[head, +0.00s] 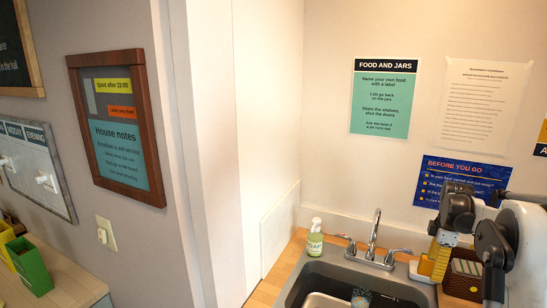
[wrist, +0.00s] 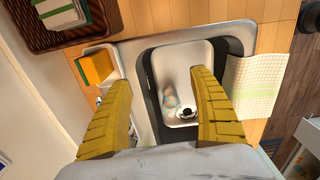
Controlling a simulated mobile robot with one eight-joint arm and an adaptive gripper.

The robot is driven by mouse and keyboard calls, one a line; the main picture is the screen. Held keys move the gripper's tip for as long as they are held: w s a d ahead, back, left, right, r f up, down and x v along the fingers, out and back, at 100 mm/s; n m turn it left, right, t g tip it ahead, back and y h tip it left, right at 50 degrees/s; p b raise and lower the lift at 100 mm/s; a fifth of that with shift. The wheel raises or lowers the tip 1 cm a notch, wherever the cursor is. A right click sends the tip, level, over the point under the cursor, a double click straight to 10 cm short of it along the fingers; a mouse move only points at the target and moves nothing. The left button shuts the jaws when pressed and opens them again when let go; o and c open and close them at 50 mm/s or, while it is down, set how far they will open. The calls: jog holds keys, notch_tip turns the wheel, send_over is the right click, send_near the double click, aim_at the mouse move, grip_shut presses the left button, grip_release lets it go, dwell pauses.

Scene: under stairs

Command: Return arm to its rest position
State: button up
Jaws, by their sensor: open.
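My gripper (wrist: 160,72) is open in the wrist view. Its two yellow ribbed fingers stand wide apart over the sink, with nothing between the tips. In the head view my gripper (head: 440,256) is at the right, partly hidden by the dark joints of my arm. It hangs from the arm near the back right of the sink. The grey sink (head: 330,272) holds a white basin (wrist: 184,55). A few small items, one a cup or mug (wrist: 187,112), lie in the basin; they are small and hard to make out.
A soap bottle (head: 315,238) stands beside the tap (head: 374,238). An orange sponge (wrist: 97,66) lies left of the sink, near a dark wicker basket (wrist: 95,30) with cloths. A checked towel (wrist: 248,83) lies at its right. A green container (head: 31,265) stands on the left counter.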

jog(key=s+a+r+m+t+b, duration=0.25)
jog(key=s+a+r, duration=0.25)
jog(key=a, duration=0.4)
jog(key=s+a+r+m+t+b, duration=0.1)
jog(key=s+a+r+m+b, duration=0.3)
jog(key=a, duration=0.6)
jog(key=s+a+f+m+t+b, duration=0.1)
jog(key=s+a+f+m, duration=0.2)
jog(key=s+a, duration=0.3)
jog(key=s+a+f+m+t+b, duration=0.2)
jog(key=s+a, duration=0.4)
jog(key=s, duration=0.7)
notch_tip(320, 180, down, 2)
jog(key=shift+s+f+m+b, duration=0.2)
jog(key=shift+f+m+b, duration=0.1)
jog(key=shift+m, duration=0.45)
